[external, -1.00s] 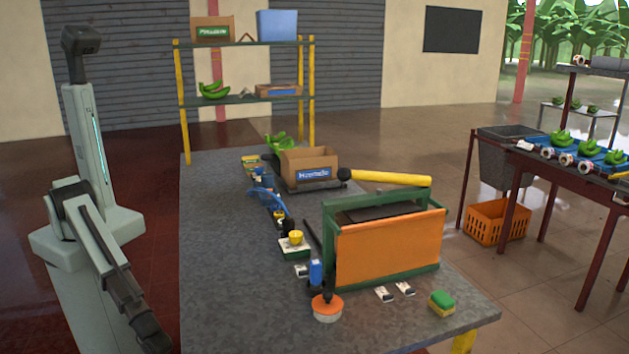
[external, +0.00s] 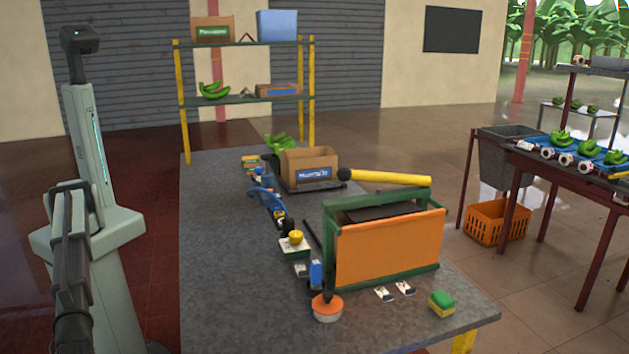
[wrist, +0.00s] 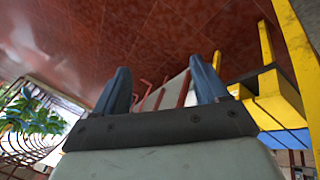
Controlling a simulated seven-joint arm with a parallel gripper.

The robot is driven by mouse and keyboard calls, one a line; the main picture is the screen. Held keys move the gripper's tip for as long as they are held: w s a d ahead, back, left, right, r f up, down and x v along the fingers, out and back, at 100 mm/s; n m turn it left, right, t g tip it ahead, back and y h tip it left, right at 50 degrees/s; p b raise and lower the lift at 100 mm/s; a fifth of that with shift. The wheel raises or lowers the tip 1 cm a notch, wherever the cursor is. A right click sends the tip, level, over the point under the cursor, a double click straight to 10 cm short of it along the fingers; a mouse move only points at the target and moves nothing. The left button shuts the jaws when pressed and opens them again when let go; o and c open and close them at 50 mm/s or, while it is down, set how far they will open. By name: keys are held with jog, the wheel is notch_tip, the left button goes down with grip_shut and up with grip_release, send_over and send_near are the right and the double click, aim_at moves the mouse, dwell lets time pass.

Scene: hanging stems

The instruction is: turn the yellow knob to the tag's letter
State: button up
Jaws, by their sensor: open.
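The yellow knob (external: 296,237) sits on a small pale base with a green edge, on the grey worktable (external: 225,260). Any letters around it are too small to read. Small white tag-like pieces lie by the orange-fronted box (external: 384,294), and another lies near the knob (external: 301,270); I cannot read a letter on them. My gripper (wrist: 162,88) is open and empty in the wrist view, its two dark blue fingers apart over red floor. It is well away from the knob, which the wrist view does not show. In the external view my arm hangs at the left, beside the table.
A green-framed orange box (external: 390,245) with a yellow-handled tool stands right of the knob. A blue bottle (external: 316,273), an orange round tool (external: 327,306) and a sponge (external: 441,302) are in front. A cardboard box (external: 309,168) is behind. The table's left side is clear.

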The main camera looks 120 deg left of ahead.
jog(key=w+r+n, duration=0.1)
jog(key=w+r, duration=0.4)
jog(key=r, duration=0.4)
jog(key=w+a+r+n+y, duration=0.1)
jog(key=w+a+r, duration=0.1)
jog(key=a, duration=0.6)
jog(key=w+a+r+n+t+y, duration=0.1)
jog(key=w+a+r+n, duration=0.1)
jog(key=a, duration=0.6)
jog(key=w+a+r+n+y, duration=0.1)
jog(key=w+a+r, duration=0.2)
jog(key=a, duration=0.5)
jog(key=shift+w+a+r+n, duration=0.2)
jog(key=shift+w+a+n, duration=0.2)
jog(key=shift+w, duration=0.1)
jog(key=a+r+n+y, duration=0.2)
jog(key=a, duration=0.8)
jog(key=a+r+n+y, duration=0.1)
jog(key=a+r+n, duration=0.15)
jog(key=a, duration=0.75)
jog(key=n+g+y, duration=0.3)
jog(key=n, duration=0.2)
send_near(295, 233)
jog(key=x, duration=0.9)
jog(key=shift+w, duration=0.1)
jog(key=shift+c, duration=0.3)
